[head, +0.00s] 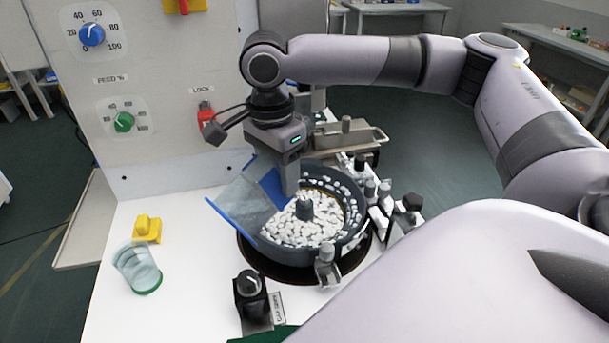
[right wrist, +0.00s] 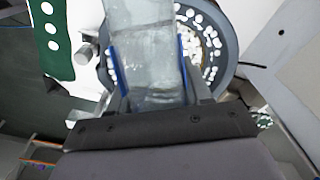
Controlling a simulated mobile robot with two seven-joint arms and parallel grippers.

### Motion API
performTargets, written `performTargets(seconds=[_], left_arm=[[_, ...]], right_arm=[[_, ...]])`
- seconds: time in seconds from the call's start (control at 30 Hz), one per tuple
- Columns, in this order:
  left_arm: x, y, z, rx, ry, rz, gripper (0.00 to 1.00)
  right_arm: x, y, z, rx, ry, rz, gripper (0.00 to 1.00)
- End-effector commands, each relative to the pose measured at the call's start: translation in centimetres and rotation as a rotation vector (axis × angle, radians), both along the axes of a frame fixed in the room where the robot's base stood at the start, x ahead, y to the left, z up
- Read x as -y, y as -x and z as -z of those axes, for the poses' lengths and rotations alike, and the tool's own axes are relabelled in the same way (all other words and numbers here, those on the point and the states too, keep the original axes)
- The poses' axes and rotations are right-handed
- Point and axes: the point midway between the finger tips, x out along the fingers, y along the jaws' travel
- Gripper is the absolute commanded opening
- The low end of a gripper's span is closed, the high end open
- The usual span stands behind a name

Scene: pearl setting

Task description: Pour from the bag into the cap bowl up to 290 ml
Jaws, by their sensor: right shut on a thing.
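The bag (head: 243,205) is see-through grey with blue edges. It is tilted at the left rim of the cap bowl, with its lower edge over the bowl. My right gripper (head: 284,180) is shut on it from above. In the right wrist view the bag (right wrist: 145,40) lies between the gripper's fingers (right wrist: 160,88), and I make out no caps inside. The cap bowl (head: 350,245) is dark and round with a central post, and many white caps cover its floor and inner track. It also shows in the right wrist view (right wrist: 230,55). My left gripper is not in view.
A black knob (head: 250,288) is in front. A panel with dials (head: 92,36) rises behind. Metal fittings (head: 385,205) crowd the bowl's right side.

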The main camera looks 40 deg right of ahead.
Motion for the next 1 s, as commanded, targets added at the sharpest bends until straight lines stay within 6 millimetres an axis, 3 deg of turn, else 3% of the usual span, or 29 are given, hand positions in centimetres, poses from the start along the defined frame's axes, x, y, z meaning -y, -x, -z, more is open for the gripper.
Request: performTargets(seconds=[1.0], left_arm=[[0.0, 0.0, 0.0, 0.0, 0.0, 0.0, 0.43]], right_arm=[[0.3, -0.02, 0.39, -0.001, -0.061, 0.002, 0.0]])
